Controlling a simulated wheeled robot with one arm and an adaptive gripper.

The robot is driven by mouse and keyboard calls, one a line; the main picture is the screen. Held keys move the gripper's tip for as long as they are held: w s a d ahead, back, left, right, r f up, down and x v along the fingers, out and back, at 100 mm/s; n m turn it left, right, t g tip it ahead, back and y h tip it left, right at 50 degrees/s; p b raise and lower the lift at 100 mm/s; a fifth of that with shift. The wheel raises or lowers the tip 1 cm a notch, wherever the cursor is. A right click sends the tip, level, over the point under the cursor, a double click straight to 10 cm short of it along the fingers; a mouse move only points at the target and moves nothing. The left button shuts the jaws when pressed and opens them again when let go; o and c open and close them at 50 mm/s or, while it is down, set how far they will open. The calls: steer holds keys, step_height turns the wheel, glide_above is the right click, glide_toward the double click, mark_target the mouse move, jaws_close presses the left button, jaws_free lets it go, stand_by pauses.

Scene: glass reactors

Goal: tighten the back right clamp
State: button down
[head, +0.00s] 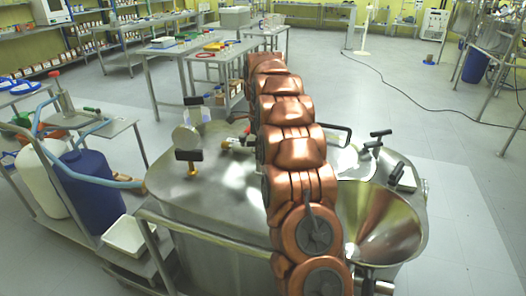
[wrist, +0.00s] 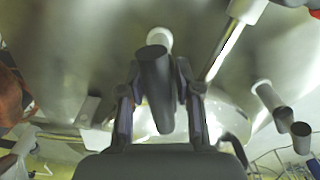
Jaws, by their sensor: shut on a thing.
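In the wrist view, my gripper (wrist: 157,100) has its two dark fingers on either side of a dark cylindrical clamp handle (wrist: 155,80) and is shut on it. The handle stands out over the shiny metal surface of the vessel. In the head view, my copper arm reaches over the steel vessel (head: 215,215) and hides my gripper and the handle it holds. Black T-shaped clamp handles show right of the arm, one at the back (head: 380,133) and one nearer (head: 397,173). Another clamp handle (head: 189,155) stands at the left.
A wide metal funnel (head: 385,225) stands at the vessel's right front. A second dark-ended handle (wrist: 283,118) and a metal rod (wrist: 225,48) are close to my gripper. A blue drum (head: 92,190) is at the left.

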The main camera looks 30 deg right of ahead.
steer(key=shift+w+r+m, duration=0.1)
steer(key=shift+m, duration=0.4)
steer(key=c, duration=1.1)
jaws_free()
steer(key=shift+c, duration=0.2)
steer(key=shift+r, duration=3.7)
